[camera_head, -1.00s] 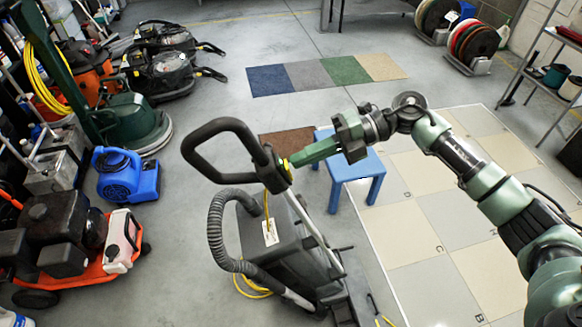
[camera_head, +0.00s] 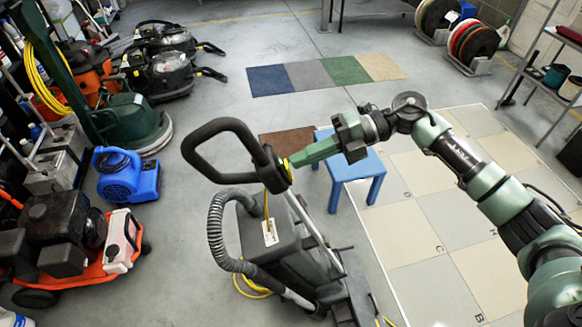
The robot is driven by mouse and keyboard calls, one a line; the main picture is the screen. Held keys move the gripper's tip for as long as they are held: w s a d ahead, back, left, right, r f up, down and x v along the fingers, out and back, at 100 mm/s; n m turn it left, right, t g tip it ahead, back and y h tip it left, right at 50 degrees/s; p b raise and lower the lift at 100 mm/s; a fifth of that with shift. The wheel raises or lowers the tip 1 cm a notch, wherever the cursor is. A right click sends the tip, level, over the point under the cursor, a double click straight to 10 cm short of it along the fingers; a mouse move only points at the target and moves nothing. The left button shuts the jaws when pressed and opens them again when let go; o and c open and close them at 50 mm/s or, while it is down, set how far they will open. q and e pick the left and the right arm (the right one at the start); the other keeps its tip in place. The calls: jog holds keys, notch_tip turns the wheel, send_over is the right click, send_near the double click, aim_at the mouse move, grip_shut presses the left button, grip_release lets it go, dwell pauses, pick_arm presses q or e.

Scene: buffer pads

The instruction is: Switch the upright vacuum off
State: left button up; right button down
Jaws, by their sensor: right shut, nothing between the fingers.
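The upright vacuum (camera_head: 276,246) stands on the floor in the middle foreground, with a dark loop handle (camera_head: 222,127), a ribbed hose and a yellow cord. A switch housing with a yellow edge (camera_head: 287,168) sits at the base of the handle loop. My right gripper (camera_head: 294,163) is shut and empty, its green fingertips at this housing. They appear to touch it, but the exact contact point is hidden. The switch's position cannot be made out. My left gripper is not in view.
A blue stool (camera_head: 352,168) stands just behind and below my right gripper. A blue blower (camera_head: 126,176), an orange machine (camera_head: 75,250) and a green floor machine (camera_head: 128,122) stand at left. Carpet samples (camera_head: 312,77) lie on open floor behind. Metal shelves (camera_head: 540,65) stand at right.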

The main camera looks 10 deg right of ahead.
jog(key=shift+a+f, duration=0.2)
jog(key=shift+a, duration=0.25)
jog(key=shift+d, duration=0.1)
jog(key=shift+v, duration=3)
